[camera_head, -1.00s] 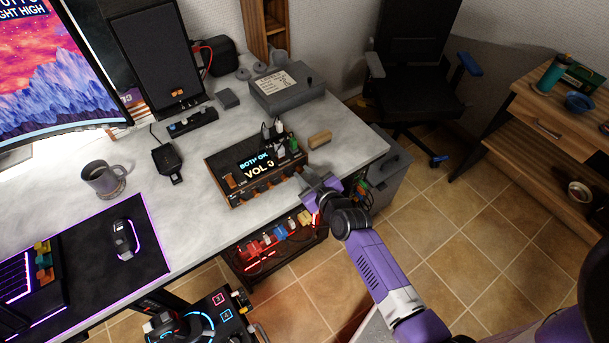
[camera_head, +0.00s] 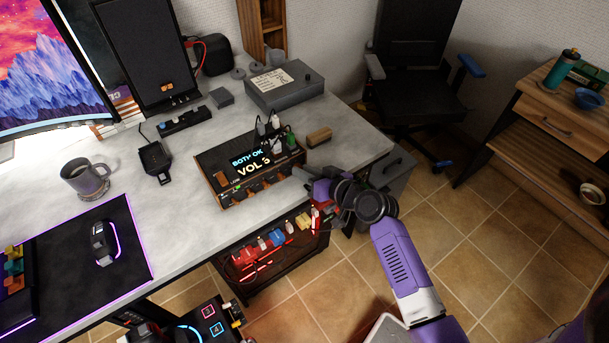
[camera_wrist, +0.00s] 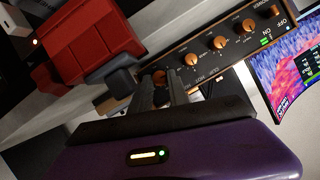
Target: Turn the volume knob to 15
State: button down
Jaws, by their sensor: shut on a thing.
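The wood-edged control box (camera_head: 209,168) sits on the desk near its front edge. Its display (camera_head: 252,166) reads "BOTH OK" above "VOL" and a single digit that looks like 5. In the wrist view its dark front panel (camera_wrist: 205,73) carries a row of copper-coloured knobs. My gripper (camera_head: 303,176) is at the right end of that front in the head view. In the wrist view my gripper (camera_wrist: 167,88) is shut on the end knob (camera_wrist: 160,77), which I take to be the volume knob. The fingers partly hide this knob and its markings.
A red object (camera_wrist: 92,42) lies close beside my fingers in the wrist view. Below the desk edge is a shelf (camera_head: 262,285) with red and other coloured items. A wooden block (camera_head: 319,137) and a grey box (camera_head: 285,88) stand behind.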

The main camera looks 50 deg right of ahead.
dwell(0.3)
jog(key=c, duration=1.3)
grip_release()
jog(key=shift+o, duration=0.2)
jog(key=shift+s+r, duration=0.1)
jog(key=shift+s, duration=0.35)
jog(key=v, duration=0.7)
jog(key=shift+w+b, duration=0.1)
jog(key=shift+b, duration=0.3)
